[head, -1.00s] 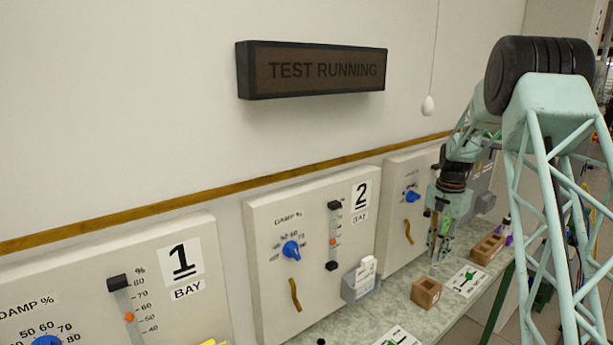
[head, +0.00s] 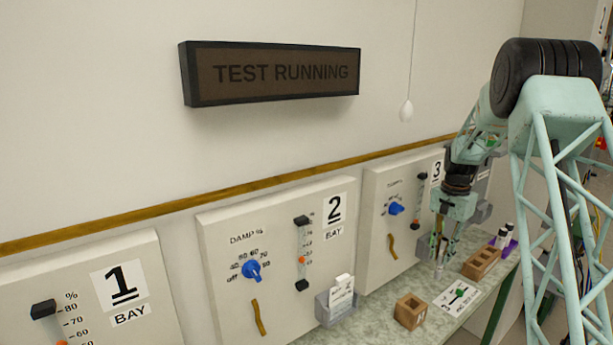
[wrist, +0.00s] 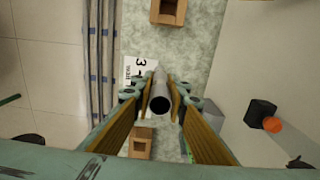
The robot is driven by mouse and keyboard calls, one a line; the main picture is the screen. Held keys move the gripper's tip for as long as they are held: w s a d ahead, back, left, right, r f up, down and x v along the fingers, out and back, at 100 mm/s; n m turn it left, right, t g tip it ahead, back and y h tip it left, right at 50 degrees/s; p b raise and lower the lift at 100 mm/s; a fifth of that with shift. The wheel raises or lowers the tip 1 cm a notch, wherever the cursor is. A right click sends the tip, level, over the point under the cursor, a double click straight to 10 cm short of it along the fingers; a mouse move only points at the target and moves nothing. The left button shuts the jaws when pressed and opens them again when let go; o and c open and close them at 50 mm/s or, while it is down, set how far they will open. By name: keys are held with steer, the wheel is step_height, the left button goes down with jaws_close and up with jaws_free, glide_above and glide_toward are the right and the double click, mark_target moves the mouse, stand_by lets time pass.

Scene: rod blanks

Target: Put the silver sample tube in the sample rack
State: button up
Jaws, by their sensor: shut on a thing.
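The silver sample tube (wrist: 160,101) is held upright between the fingers of my gripper (wrist: 160,88) in the wrist view; I look down on its open-looking top end. In the head view the tube (head: 439,271) hangs below my gripper (head: 440,252), over the bench near the white card. Whether its lower end touches the bench is unclear. A wooden rack with square openings (head: 482,263) stands to the right of the tube. Part of it shows below the fingers in the wrist view (wrist: 141,133). I cannot read a label naming it as the sample rack.
A small wooden block (head: 411,312) with an opening stands left of the card (head: 458,296); it also shows in the wrist view (wrist: 168,11). A purple holder (head: 509,246) with dark-capped items is beyond the rack. Bay panels (head: 275,262) line the wall behind the bench.

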steer(key=shift+w, duration=0.1)
steer(key=s+a+n, duration=0.5)
steer(key=s+a, duration=0.3)
steer(key=a, duration=0.5)
steer(key=s+a+n, duration=0.6)
steer(key=s+a, duration=0.1)
steer(key=a, duration=0.5)
step_height(320, 180, down, 8)
steer(key=b, duration=0.8)
steer(key=shift+r, duration=0.25)
steer(key=shift+s, duration=0.15)
